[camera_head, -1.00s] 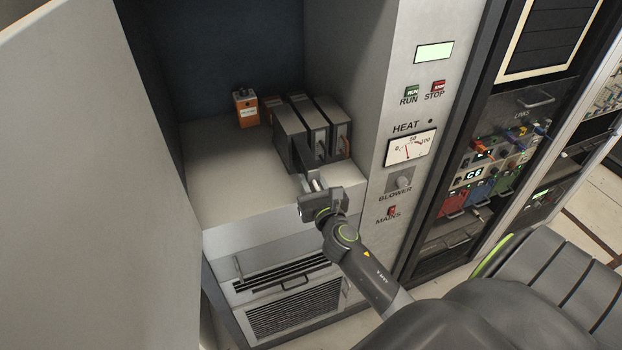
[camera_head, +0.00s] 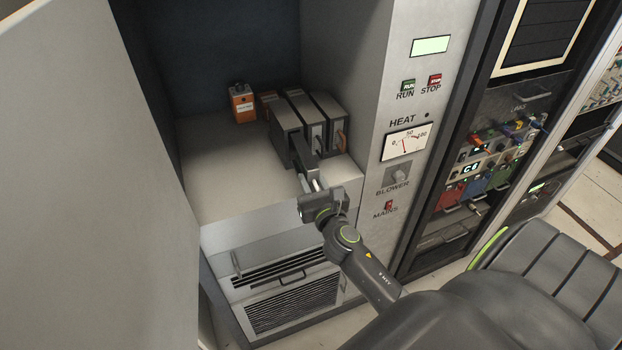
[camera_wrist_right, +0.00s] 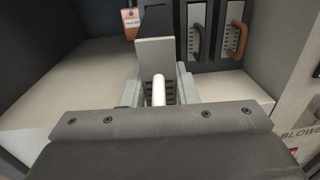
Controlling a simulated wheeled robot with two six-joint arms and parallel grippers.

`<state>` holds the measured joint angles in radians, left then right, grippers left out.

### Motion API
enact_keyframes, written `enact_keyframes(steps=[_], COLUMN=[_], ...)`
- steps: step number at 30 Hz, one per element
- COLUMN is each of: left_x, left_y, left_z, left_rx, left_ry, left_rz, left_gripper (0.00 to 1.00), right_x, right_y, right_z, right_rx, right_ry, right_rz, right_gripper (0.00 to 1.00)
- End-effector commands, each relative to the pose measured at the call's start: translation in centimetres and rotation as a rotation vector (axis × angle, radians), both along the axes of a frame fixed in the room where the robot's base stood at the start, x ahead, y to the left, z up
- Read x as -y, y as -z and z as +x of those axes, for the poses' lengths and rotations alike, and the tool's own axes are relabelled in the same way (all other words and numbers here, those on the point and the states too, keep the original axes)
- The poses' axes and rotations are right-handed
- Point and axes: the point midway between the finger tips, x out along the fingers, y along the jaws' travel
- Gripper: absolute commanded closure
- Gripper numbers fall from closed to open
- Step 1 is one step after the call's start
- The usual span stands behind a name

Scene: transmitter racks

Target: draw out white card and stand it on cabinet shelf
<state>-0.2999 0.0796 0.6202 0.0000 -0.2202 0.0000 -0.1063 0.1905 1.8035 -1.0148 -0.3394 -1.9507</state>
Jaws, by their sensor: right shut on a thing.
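My right gripper (camera_head: 316,182) is shut at the front of the row of dark modules on the cabinet shelf (camera_head: 225,185). In the right wrist view, a white handle bar (camera_wrist_right: 158,90) sits between its fingers, in front of a dark-topped block with a grey front, which I take as the white card (camera_wrist_right: 155,55). In the head view the fingers partly hide this piece. My left gripper is not in view.
An orange box (camera_head: 242,104) stands at the back of the shelf, left of the modules. The shelf's left and front are clear. A grey door panel (camera_head: 90,180) is at left, and a control panel (camera_head: 404,145) with a heat meter borders the right.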

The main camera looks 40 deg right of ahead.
Motion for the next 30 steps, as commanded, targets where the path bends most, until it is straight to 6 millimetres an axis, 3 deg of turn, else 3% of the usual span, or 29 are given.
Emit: enact_keyframes(steps=[18, 30], left_x=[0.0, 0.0], left_y=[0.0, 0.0], left_z=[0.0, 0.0], left_rx=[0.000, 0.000], left_ry=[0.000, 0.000], left_rz=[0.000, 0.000], left_gripper=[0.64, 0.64], right_x=[-0.6, -0.7], right_y=[-0.1, -0.2], right_z=[-2.4, -2.6], right_rx=[0.001, 0.004], right_ry=[0.000, 0.000], right_rz=[0.000, -0.001], right_gripper=[1.00, 1.00])
